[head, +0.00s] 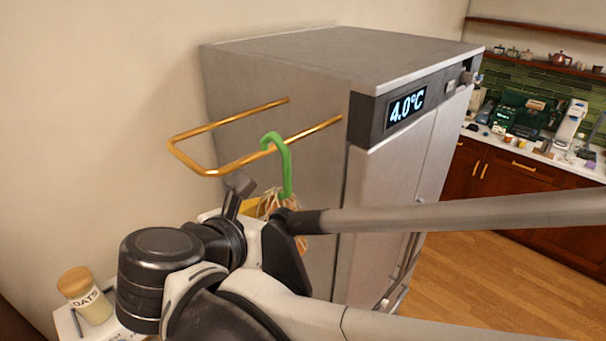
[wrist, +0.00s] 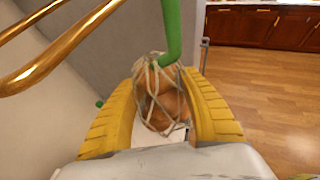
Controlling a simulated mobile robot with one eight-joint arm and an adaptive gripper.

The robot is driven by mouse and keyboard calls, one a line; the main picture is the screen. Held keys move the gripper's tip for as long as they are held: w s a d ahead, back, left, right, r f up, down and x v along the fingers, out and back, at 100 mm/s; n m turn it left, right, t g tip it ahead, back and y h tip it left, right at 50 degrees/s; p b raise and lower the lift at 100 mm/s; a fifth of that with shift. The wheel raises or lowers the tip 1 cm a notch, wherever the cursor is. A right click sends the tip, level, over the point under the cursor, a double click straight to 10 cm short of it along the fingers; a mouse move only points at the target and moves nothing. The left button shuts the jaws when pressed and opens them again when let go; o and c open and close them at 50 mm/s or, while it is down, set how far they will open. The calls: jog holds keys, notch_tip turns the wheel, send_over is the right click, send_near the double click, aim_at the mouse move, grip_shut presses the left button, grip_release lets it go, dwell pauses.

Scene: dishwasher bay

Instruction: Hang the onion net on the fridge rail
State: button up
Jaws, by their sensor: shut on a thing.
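The onion net (wrist: 160,95) is a pale mesh bag of tan onions with a green hook (wrist: 172,30) rising from it. My gripper (wrist: 164,85) has its yellow-padded fingers shut on the net from both sides. In the head view the net (head: 268,204) is partly hidden behind my wrist. The hook (head: 287,170) stands upright, and its curved top overlaps the front bar of the brass rail (head: 215,168). I cannot tell whether it rests on the bar. The rail sticks out from the fridge's side; its bars (wrist: 60,50) cross the wrist view's upper left.
The steel fridge (head: 400,190) with a 4.0°C display stands right of the rail. A wall is at the left, with an oats jar (head: 85,295) low beside my arm. Wooden floor (head: 470,270) is clear at right, before a counter with clutter.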

jog(key=w+a+f+b, duration=0.3)
jog(key=w+a+b, duration=0.1)
jog(key=shift+a+f, duration=0.3)
jog(key=shift+f, duration=0.1)
dwell(0.6)
jog(key=o, duration=1.4)
jog(key=shift+o, duration=0.2)
jog(key=shift+s, duration=0.1)
